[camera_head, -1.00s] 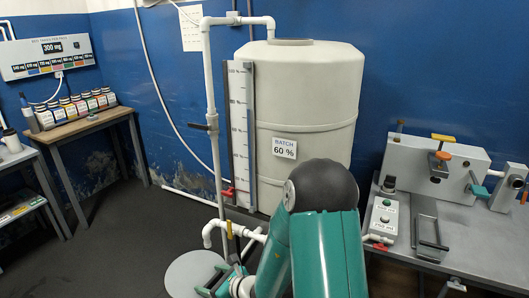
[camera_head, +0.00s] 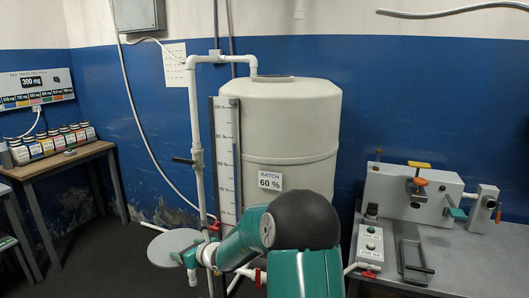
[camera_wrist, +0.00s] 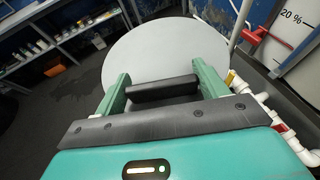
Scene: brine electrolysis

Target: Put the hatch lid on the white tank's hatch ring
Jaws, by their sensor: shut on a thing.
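The hatch lid is a flat, light grey disc (camera_head: 160,246) left of the tank, well below its top. In the wrist view, the lid (camera_wrist: 165,45) lies in front of my fingers, with a dark bar handle (camera_wrist: 162,89) between them. My gripper (camera_wrist: 163,84) is shut on this handle. In the head view, my gripper (camera_head: 188,257) is small at the lid's near right edge, partly hidden by my arm. The white tank (camera_head: 305,125) stands upright, marked 60 %. Its hatch ring (camera_head: 274,79) is a thin rim on top, seen nearly edge-on.
A white pipe (camera_head: 196,125) and a level scale (camera_head: 225,155) stand along the tank's left side. A metal bench (camera_head: 470,250) with devices is at right. A wooden table (camera_head: 70,158) with bottles is at left. Open floor lies between table and tank.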

